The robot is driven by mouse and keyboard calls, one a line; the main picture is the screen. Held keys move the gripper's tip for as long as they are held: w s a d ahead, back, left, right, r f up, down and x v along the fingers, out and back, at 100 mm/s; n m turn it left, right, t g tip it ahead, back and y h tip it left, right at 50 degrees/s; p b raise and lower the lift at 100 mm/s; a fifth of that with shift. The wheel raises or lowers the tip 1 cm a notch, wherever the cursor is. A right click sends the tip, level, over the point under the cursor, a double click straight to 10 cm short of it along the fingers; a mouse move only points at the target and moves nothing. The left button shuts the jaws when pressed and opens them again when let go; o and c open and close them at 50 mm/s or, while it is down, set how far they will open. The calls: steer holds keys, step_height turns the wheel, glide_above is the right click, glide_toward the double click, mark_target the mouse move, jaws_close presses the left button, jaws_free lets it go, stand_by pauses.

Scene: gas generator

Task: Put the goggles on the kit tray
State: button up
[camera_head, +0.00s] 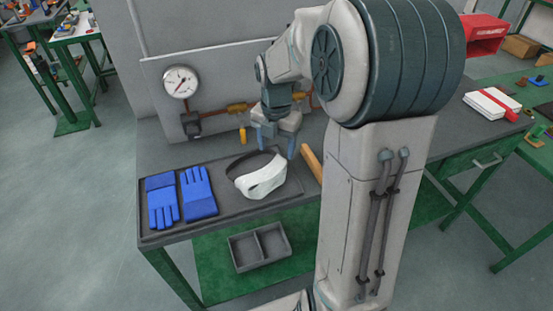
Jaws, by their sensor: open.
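White goggles (263,178) with a dark strap lie on the right part of a flat dark grey tray (222,219), which I take to be the kit tray. A pair of blue gloves (180,197) lies on the left part of the same tray. My gripper (275,150) points down just above and behind the goggles. Its blue fingers are apart, with nothing seen between them. Whether a finger touches the strap I cannot tell.
A pressure gauge (180,82) and brass pipe fittings (238,107) stand behind the tray. An orange-brown handle (311,163) lies right of the goggles. A divided grey bin (260,247) sits on the green lower shelf. My arm hides the table's middle.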

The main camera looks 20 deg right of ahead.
step_height(320, 180, up, 2)
steer(key=shift+r, duration=0.35)
steer(key=shift+s+a+r+m, duration=0.15)
steer(key=shift+s+r+m, duration=0.1)
steer(key=shift+m, duration=0.15)
steer(key=s+a+m+t, duration=0.1)
steer(key=s+a+m, duration=0.1)
steer(key=s+m, duration=0.6)
steer(key=s+a+r+m+t, duration=0.1)
steer(key=s+m, duration=0.8)
steer(key=m, duration=0.9)
steer(key=shift+s+a+r+t, duration=0.2)
steer(key=shift+a+t, duration=0.3)
steer(key=shift+a, duration=0.35)
steer(key=shift+w, duration=0.1)
